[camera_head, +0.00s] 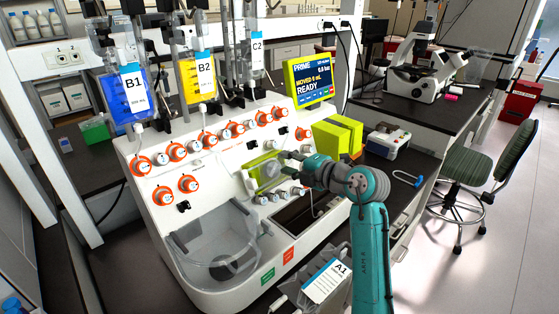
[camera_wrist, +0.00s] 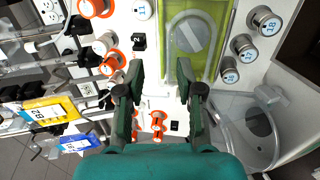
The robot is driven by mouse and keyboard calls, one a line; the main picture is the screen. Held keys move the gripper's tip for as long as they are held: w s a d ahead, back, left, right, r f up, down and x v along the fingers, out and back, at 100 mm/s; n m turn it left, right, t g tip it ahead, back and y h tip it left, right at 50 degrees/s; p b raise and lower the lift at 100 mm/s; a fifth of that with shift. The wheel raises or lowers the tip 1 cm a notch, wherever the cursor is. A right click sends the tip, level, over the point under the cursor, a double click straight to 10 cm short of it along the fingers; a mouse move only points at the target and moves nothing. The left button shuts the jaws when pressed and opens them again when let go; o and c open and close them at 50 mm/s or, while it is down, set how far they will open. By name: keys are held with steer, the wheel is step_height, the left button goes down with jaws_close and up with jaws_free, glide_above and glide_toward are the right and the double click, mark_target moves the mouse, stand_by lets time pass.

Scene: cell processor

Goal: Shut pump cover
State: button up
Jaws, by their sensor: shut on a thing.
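The pump cover (camera_head: 271,169) is a clear panel over the yellow-green pump recess on the front of the white cell processor (camera_head: 135,160). In the wrist view the clear cover (camera_wrist: 193,38), with a round mark in it, lies in front of the green recess. My gripper (camera_head: 284,160) is at the cover's upper right in the head view, shut on it. In the wrist view my gripper (camera_wrist: 159,75) has its fingers some way apart, at the cover's near edge. The exact contact and the cover's angle are hard to see.
Orange-ringed knobs (camera_head: 161,196) and grey knobs (camera_wrist: 249,53) surround the pump. A clear centrifuge lid (camera_head: 205,232) sits below it. Bags B1 (camera_head: 134,103) and B2 (camera_head: 198,92) hang above. A display (camera_head: 310,78) and a green box (camera_head: 338,137) stand to the right.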

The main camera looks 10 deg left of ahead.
steer(key=v, duration=0.7)
steer(key=shift+s+d+r, duration=0.2)
steer(key=shift+d+r, duration=0.05)
steer(key=s+f+m+y, duration=0.1)
steer(key=s+f+y, duration=0.2)
steer(key=s+f, duration=0.5)
steer(key=s+f+m+y, duration=0.1)
steer(key=s+f+y, duration=0.25)
steer(key=s, duration=0.75)
steer(key=s+d+f+m+t+h, duration=0.1)
steer(key=s+d+f+m+h, duration=0.3)
steer(key=s, duration=0.8)
steer(key=s+d+f+m+t+h, duration=0.2)
steer(key=s+d+f+m+h, duration=0.3)
steer(key=s+d+m+h, duration=0.3)
steer(key=s+d+f+m+t+h, duration=0.2)
steer(key=s+d+f+m+h, duration=0.2)
steer(key=s+m, duration=1)
steer(key=s+d+h, duration=0.2)
steer(key=d, duration=0.1)
steer(key=shift+s+f, duration=0.2)
steer(key=shift+s, duration=0.05)
